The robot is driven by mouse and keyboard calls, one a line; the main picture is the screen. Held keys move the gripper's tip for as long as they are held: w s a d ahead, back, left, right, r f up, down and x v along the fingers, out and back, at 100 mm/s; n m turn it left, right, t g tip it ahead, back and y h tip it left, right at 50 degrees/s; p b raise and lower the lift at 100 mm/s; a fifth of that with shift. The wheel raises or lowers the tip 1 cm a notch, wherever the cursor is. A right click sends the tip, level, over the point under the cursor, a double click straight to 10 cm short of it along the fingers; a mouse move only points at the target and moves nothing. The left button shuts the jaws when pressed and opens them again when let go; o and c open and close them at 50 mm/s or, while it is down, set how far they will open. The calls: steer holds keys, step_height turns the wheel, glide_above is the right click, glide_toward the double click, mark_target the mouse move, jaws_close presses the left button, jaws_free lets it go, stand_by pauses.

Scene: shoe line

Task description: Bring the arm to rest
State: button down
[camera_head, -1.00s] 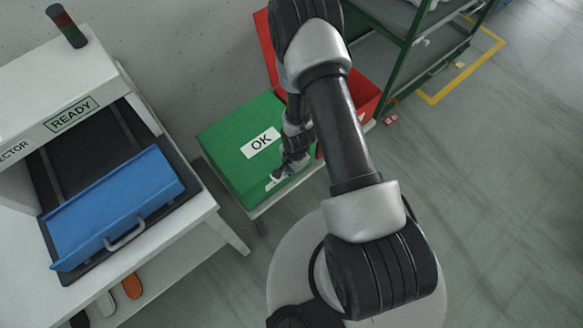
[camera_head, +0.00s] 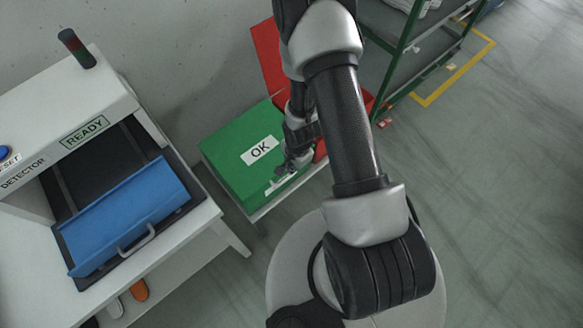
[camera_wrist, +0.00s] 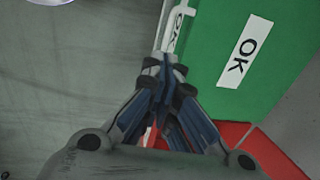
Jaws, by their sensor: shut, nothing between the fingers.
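My gripper (camera_wrist: 163,68) is shut and empty in the wrist view, its fingertips together. In the head view my gripper (camera_head: 283,172) is small and partly hidden by my arm, above the front right part of the green OK box (camera_head: 222,160). The green box also fills the upper right of the wrist view (camera_wrist: 215,70). I cannot tell how far the fingertips are from the box. My arm rises from the round base and reaches over toward the boxes.
A red box (camera_head: 268,52) stands beside the green one. A white detector table (camera_head: 190,232) with a blue tray (camera_head: 130,215) and a READY sign (camera_head: 85,132) is at left. A green shelf rack (camera_head: 405,50) stands at the back right. Open floor (camera_head: 510,200) lies at right.

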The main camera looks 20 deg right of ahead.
steer(key=r, duration=0.3)
steer(key=shift+s+r+p, duration=0.1)
steer(key=shift+s+p, duration=0.15)
steer(key=shift+p, duration=0.15)
step_height(320, 180, up, 24)
steer(key=w+n+t+h+b, duration=0.1)
steer(key=w+n+t, duration=0.1)
steer(key=n, duration=0.4)
steer(key=s+a+r+n, duration=0.1)
steer(key=s+r+n, duration=0.3)
steer(key=s+r, duration=0.3)
steer(key=s+a+r+n+t+b, duration=0.1)
steer(key=s+r+n, duration=0.3)
steer(key=s+r, duration=0.4)
steer(key=shift+s+a+r+y+b, duration=0.3)
steer(key=shift+s+a, duration=0.35)
steer(key=shift+a, duration=0.15)
